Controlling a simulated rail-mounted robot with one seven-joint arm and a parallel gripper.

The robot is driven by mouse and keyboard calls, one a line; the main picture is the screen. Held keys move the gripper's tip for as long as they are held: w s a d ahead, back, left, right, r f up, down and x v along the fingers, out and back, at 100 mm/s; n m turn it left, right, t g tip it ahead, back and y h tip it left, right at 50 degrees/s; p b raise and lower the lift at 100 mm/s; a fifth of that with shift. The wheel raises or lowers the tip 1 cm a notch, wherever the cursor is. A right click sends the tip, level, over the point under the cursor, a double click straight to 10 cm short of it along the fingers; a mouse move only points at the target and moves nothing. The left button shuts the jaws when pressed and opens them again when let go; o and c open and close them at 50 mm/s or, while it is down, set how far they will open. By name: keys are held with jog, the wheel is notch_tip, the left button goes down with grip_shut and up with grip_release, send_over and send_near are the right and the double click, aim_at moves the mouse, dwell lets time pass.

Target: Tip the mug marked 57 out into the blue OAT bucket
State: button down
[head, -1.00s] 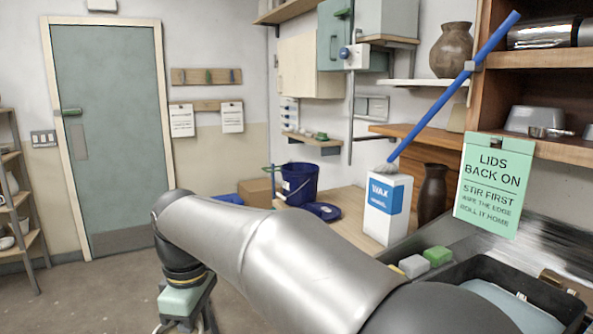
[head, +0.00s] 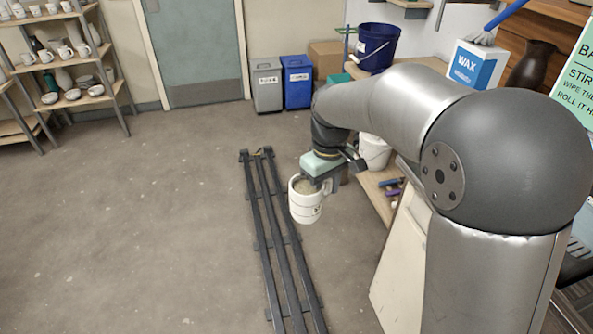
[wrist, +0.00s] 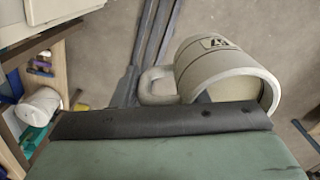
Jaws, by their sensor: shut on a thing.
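A cream-white mug (head: 305,208) hangs from my gripper (head: 326,172), above the floor rails. My gripper is shut on it, apparently at the handle side. The mug looks about upright in the head view, with beige contents showing inside its rim. In the wrist view the mug (wrist: 200,60) shows its handle and a dark-framed label, too oblique to read as a number. A dark blue bucket (head: 378,44) stands on the bench at the back, apart from the mug. It has a white label whose wording I cannot read.
A white bucket (head: 375,153) stands on a low shelf behind my gripper. A grey bin (head: 267,88) and a blue bin (head: 297,86) stand by the door. Black rails (head: 275,245) run along the floor. A wax container (head: 474,66) stands on the bench. The left floor is clear.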

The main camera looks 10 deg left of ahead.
jog(key=d+f+m, duration=0.9)
jog(key=d+f, duration=0.6)
jog(key=d, duration=0.2)
jog(key=shift+d, duration=0.25)
